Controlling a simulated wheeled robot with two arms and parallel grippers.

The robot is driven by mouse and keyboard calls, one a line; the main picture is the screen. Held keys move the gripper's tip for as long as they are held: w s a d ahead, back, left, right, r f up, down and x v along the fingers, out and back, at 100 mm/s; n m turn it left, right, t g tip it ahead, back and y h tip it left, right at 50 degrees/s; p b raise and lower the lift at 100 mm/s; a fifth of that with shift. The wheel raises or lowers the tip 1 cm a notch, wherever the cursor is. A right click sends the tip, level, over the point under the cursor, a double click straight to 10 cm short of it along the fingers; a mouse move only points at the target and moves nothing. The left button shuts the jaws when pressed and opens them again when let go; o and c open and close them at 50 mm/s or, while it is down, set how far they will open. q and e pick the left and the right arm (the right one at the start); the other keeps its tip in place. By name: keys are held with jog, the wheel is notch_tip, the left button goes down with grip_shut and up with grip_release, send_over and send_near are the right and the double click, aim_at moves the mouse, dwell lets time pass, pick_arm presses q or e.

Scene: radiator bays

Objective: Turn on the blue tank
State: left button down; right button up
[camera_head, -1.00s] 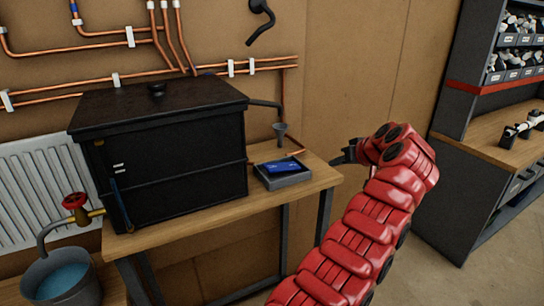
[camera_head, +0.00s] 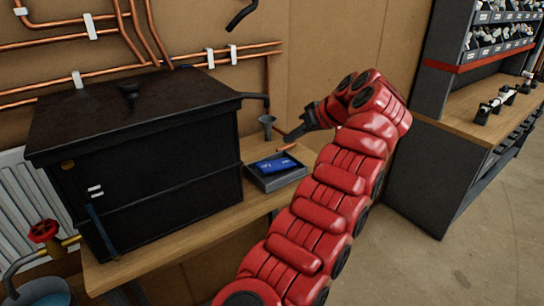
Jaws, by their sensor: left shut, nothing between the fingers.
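A large black tank (camera_head: 160,165) with a black lid and a knob on top stands on a wooden table. A thin blue strip (camera_head: 101,228) runs down its front left, below two small white labels. A red valve wheel (camera_head: 43,231) on a brass pipe shows at the left edge. My right gripper is out of view.
A grey tray (camera_head: 276,181) with a blue card (camera_head: 276,165) lies on the table below my left gripper. Copper pipes (camera_head: 130,69) run along the wall.

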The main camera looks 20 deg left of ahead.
pick_arm(q)
jog(key=p, duration=0.5)
send_over(263, 165)
jog(key=d, duration=0.3)
jog(key=f, duration=0.8)
jog(key=shift+s+a, duration=0.15)
jog(key=shift+s, duration=0.2)
jog(key=shift+s+f+p, duration=0.25)
jog(key=shift+f+p, duration=0.45)
jog(key=shift+f, duration=0.4)
jog(key=shift+a+f, duration=0.1)
jog(key=shift+f, duration=0.25)
